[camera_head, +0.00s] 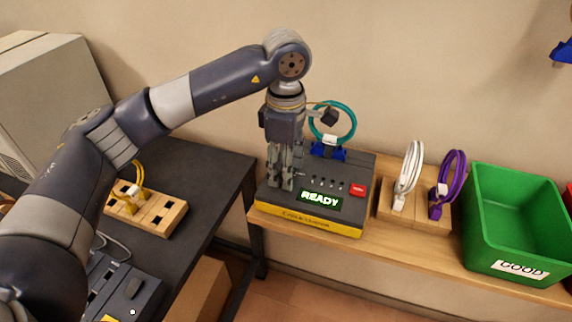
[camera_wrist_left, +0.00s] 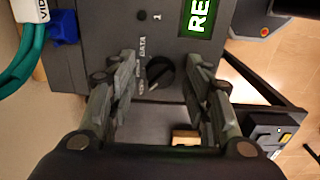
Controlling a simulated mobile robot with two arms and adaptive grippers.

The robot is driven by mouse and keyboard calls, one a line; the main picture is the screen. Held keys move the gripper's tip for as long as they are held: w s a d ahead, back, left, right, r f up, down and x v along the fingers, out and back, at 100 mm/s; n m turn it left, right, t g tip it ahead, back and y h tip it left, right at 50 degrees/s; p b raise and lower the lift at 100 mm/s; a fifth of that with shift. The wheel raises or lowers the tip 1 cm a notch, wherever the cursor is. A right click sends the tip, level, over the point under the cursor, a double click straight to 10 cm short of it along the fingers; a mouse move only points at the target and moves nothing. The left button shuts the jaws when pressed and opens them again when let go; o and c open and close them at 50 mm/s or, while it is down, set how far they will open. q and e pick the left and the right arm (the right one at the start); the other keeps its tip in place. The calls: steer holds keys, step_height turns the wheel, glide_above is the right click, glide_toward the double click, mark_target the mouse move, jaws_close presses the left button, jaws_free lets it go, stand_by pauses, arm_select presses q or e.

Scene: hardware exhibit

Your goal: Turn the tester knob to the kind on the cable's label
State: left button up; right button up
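The grey tester (camera_head: 315,200) with a yellow front stands on the wooden shelf, its green screen reading READY. My left gripper (camera_head: 281,183) points down over the tester's left part. In the left wrist view, the black knob (camera_wrist_left: 158,75) lies between the two spread fingertips (camera_wrist_left: 163,66), with a visible gap on each side. DATA is readable beside the knob; other marks there and the pointer's exact setting are unclear. A teal cable (camera_head: 333,122) is plugged in blue at the tester's back. Its white label (camera_wrist_left: 28,10) shows only "VID", the rest cut off. My right gripper is out of view.
A red button (camera_head: 357,190) is on the tester's right. White (camera_head: 408,170) and purple (camera_head: 452,175) cables stand in a wooden block beside it. A green bin (camera_head: 515,225) marked GOOD is further right. A yellow cable (camera_head: 135,190) sits in a block on the dark table.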

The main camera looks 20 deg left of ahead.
arm_select(q)
step_height(320, 180, up, 12)
stand_by(0.6)
steer(key=shift+f, duration=0.1)
